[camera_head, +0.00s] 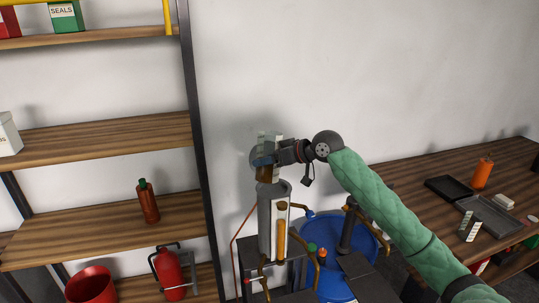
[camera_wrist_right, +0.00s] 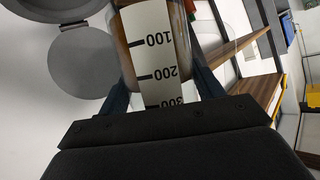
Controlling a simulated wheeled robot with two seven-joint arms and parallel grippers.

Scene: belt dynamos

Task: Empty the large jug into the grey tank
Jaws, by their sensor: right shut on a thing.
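The large jug (camera_head: 264,172) is clear, with a white scale strip and brown liquid in it. It is just above the top of the grey tank (camera_head: 265,222), and its brown part is low, near the tank's mouth. My right gripper (camera_head: 283,154) is shut on the jug; in the right wrist view the jug (camera_wrist_right: 152,45) sits between the fingers, its scale figures upside down. A round grey lid (camera_wrist_right: 85,70) stands open beside it. The tank has a sight tube (camera_head: 281,232) with orange-brown liquid. Whether liquid is flowing is hidden. My left gripper is out of view.
A blue drum (camera_head: 325,245) and pipes stand right of the tank. Wooden shelves at left hold a brown bottle (camera_head: 148,202), a red canister (camera_head: 169,273) and a red bucket (camera_head: 91,285). A table at right holds dark trays (camera_head: 492,216) and an orange bottle (camera_head: 482,173).

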